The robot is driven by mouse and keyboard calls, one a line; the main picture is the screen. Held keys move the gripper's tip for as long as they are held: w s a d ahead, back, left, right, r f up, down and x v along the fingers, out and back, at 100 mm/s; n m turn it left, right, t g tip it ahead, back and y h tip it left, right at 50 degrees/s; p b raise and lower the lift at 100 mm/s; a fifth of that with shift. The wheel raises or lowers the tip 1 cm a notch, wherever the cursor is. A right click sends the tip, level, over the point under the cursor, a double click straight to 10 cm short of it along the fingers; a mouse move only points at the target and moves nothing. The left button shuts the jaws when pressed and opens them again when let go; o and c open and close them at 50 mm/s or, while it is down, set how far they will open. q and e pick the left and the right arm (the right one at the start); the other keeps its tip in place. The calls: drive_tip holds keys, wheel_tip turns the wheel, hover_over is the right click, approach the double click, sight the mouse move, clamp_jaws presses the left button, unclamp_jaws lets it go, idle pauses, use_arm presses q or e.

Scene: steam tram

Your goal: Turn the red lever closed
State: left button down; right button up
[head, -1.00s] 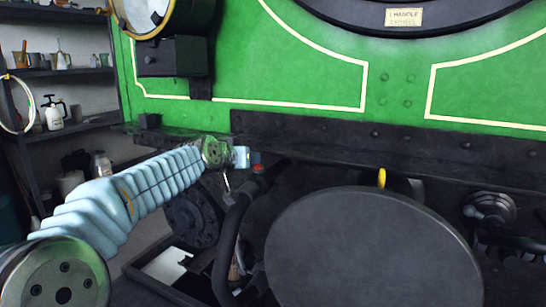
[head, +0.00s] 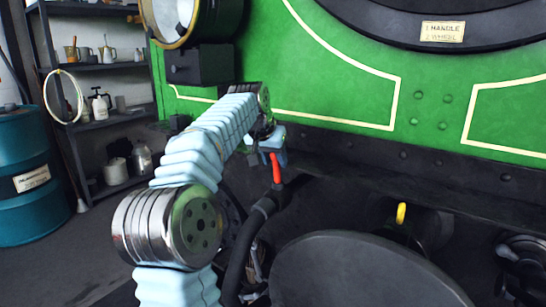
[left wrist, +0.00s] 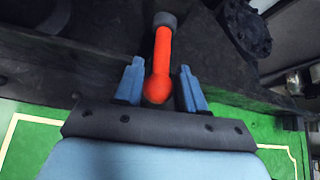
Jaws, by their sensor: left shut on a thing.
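The red lever (head: 276,168) stands nearly upright on the end of a black hose fitting, below the green front of the tram. In the left wrist view the red lever (left wrist: 162,52) runs from a dark collar to a rounded red tip between my fingers. My left gripper (left wrist: 160,88) is shut on the lever near that tip, one blue finger on each side. In the head view my left gripper (head: 272,157) is at the lever's upper end, partly hidden by my own wrist. My right gripper is not in view.
A black hose (head: 238,252) hangs below the lever. A large dark round buffer (head: 365,275) stands to the right, with a yellow handle (head: 401,213) behind it. A lamp (head: 180,15) and dark box (head: 200,65) are above my arm. Shelves (head: 100,66) and a blue drum (head: 22,170) stand left.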

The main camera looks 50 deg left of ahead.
use_arm(q)
drive_tip(key=shift+r, duration=0.1)
idle(0.3)
drive_tip(key=c, duration=1)
unclamp_jaws()
drive_tip(key=shift+w, duration=0.1)
drive_tip(key=v, duration=1.4)
drive_tip(key=shift+w, duration=0.15)
